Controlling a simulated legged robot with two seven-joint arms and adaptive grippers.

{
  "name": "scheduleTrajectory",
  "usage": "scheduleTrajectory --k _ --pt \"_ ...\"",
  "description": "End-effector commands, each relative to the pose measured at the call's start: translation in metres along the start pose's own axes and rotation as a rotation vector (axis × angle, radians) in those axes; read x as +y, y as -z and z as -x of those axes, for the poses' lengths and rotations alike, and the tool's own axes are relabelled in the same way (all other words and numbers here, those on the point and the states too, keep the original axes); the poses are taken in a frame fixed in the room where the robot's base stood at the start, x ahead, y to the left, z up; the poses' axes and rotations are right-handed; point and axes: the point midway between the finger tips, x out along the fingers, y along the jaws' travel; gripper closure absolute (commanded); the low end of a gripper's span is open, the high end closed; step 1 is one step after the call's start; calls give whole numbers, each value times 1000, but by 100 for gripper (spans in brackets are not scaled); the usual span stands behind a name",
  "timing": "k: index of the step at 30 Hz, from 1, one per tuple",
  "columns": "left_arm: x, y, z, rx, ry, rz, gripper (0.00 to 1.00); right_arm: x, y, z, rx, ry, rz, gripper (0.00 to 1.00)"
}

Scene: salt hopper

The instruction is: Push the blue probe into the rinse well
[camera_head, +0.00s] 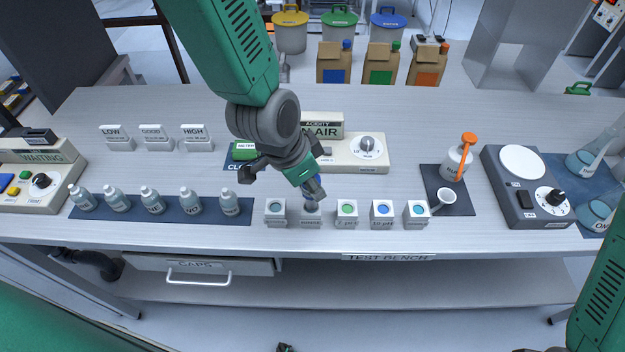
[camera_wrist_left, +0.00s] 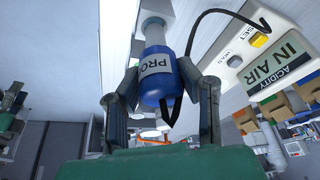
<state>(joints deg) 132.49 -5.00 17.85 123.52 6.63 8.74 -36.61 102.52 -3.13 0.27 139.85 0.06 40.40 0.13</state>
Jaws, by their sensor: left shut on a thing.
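The blue probe, with a white label, shows in the left wrist view (camera_wrist_left: 160,78) between the two fingers of my left gripper (camera_wrist_left: 160,105), which is shut on it. In the head view this gripper (camera_head: 312,190) hangs over the row of small wells. The probe's grey lower end meets the top of the second well block from the left (camera_head: 311,221), which I take as the rinse well; its label is too small to read surely. How deep the tip sits is hidden.
Other well blocks stand close on both sides, one left (camera_head: 275,215) and several right (camera_head: 347,215). The acidity meter (camera_head: 345,155), reading "IN AIR", stands behind. Bottles line a blue mat (camera_head: 130,213) at left. A black cable runs from the probe.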

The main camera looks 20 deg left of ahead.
Motion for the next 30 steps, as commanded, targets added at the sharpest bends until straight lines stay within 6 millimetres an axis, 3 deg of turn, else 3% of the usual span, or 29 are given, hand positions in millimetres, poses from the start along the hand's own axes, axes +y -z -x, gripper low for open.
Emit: scheduleTrajectory --k 30 --pt "0 -7 -20 0 1 0 100 0 -1 -14 0 0 0 60"
